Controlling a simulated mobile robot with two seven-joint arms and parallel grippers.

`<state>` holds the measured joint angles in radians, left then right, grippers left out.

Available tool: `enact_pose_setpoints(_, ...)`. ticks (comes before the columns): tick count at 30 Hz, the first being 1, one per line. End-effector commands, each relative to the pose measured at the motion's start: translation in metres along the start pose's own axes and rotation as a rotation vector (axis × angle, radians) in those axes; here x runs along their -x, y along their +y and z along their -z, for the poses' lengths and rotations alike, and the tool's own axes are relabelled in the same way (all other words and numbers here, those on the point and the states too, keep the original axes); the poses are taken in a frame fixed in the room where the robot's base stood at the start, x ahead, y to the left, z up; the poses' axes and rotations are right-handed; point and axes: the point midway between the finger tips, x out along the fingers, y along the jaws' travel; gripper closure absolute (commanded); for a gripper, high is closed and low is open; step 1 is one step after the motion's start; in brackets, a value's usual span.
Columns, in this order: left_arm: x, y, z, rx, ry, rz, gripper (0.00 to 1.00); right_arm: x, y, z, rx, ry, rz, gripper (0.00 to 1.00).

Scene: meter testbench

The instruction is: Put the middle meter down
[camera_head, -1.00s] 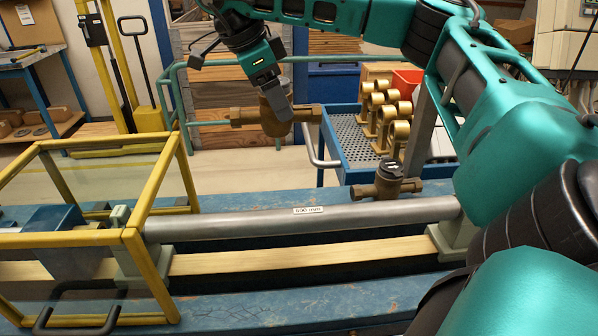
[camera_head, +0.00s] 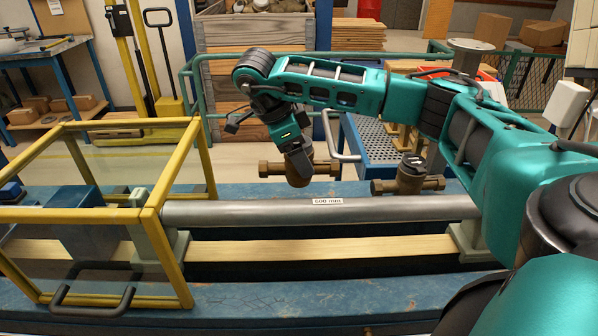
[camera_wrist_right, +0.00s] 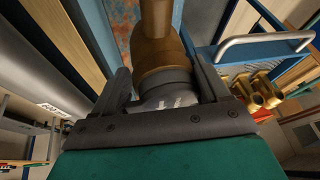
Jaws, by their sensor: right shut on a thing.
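My right gripper (camera_head: 299,158) is shut on a bronze meter (camera_head: 272,169), whose pipe ends stick out to both sides. In the head view the held meter appears just behind the grey pipe, low near the blue bench's back edge; I cannot tell whether it touches the bench. In the right wrist view the meter's bronze body (camera_wrist_right: 158,50) and grey collar sit between the two fingers. A second bronze meter (camera_head: 408,178) with a dark top stands upright on the bench to the right, apart from the held one. My left gripper is not in view.
The grey pipe (camera_head: 260,213) marked 600 mm runs along the bench (camera_head: 290,290). A yellow-framed clear guard (camera_head: 172,170) stands at the left. A blue cart (camera_head: 368,140) is behind the bench, partly hidden by my right arm. Free bench surface lies left of the held meter.

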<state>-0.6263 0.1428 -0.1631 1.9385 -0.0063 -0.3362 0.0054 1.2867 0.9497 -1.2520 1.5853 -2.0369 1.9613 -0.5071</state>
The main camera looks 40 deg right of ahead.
Motion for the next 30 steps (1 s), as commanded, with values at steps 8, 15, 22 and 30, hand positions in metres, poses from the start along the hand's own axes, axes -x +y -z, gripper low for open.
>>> enact_pose_setpoints(8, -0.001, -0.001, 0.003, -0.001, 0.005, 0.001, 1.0, -0.026, 0.004, -0.011, 0.0, 0.001, -0.002, 1.0)
enact_pose_setpoints(15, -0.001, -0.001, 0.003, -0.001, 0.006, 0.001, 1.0, -0.038, 0.005, -0.017, -0.001, -0.001, 0.002, 1.0)
enact_pose_setpoints(22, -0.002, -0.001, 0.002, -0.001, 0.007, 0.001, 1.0, -0.041, 0.005, -0.018, -0.001, -0.001, 0.002, 1.0)
enact_pose_setpoints(30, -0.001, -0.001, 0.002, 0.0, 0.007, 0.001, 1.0, -0.042, 0.006, -0.018, 0.001, 0.0, -0.001, 0.04)
